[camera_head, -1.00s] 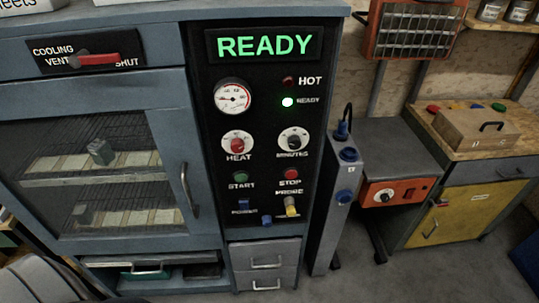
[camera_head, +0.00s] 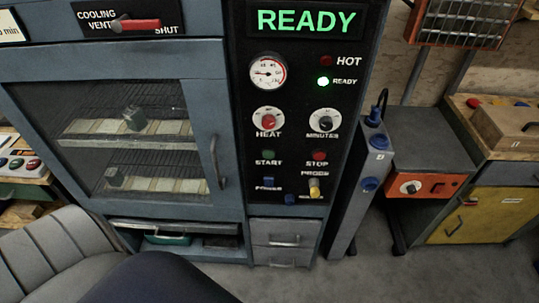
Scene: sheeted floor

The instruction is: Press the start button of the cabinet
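The cabinet (camera_head: 125,55) is a blue-grey unit with a glass door on its left and a black control panel (camera_head: 345,105) on its right. The green start button (camera_head: 268,157) is on the panel, below the red heat knob (camera_head: 268,121). The red stop button (camera_head: 319,156) is to its right, under the minutes knob (camera_head: 325,121). Neither gripper is in view.
My own grey and dark body parts fill the lower left. A grey upright unit (camera_head: 359,190) with blue knobs stands right of the cabinet. Beyond it are an orange control box (camera_head: 427,186) and a yellow cupboard (camera_head: 476,216). Bare floor (camera_head: 335,282) shows in front.

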